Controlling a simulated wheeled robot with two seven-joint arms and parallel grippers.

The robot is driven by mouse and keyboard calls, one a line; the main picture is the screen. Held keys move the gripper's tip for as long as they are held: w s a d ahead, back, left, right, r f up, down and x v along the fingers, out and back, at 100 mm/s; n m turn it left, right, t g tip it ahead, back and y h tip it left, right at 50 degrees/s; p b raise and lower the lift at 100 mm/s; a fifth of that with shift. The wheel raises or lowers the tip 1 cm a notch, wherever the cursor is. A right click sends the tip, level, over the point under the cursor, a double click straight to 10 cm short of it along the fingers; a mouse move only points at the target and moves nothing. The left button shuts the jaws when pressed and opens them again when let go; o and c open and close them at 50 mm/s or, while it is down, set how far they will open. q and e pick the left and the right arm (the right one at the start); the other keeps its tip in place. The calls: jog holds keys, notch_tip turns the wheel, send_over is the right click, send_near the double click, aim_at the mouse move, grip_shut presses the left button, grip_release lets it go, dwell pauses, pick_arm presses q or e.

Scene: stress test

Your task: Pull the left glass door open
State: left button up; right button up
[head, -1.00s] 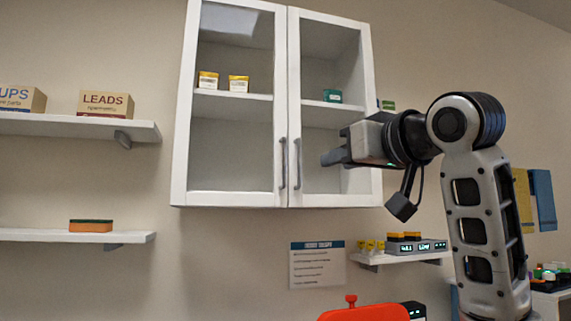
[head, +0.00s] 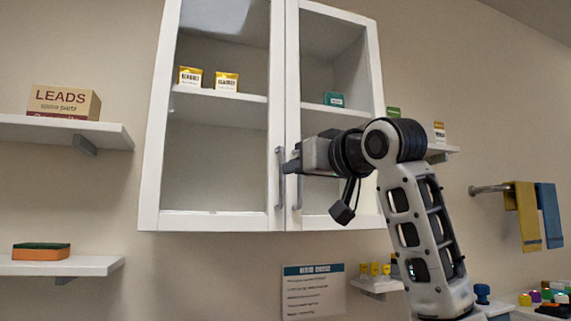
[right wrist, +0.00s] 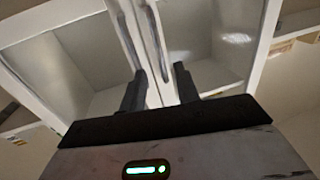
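A white wall cabinet has two closed glass doors. The left glass door (head: 222,150) has a grey vertical handle (head: 280,178) at its right edge. The right glass door (head: 335,100) has its own handle (head: 298,184) beside it. My right gripper (head: 290,166) reaches in from the right, in front of the right door, with its tips close to the two handles. In the right wrist view, its fingers (right wrist: 160,85) are apart, with the door seam between them and the handles just beyond. I cannot tell whether a finger touches a handle. My left gripper is not in view.
Small boxes (head: 208,79) stand on the shelf behind the glass. A wall sign (head: 313,291) hangs below the cabinet. Towels (head: 535,215) hang at the right.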

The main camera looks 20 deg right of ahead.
jog(key=p+x, duration=0.2)
jog(key=x, duration=0.4)
jog(key=shift+a, duration=0.1)
jog(key=shift+c, duration=0.3)
grip_shut()
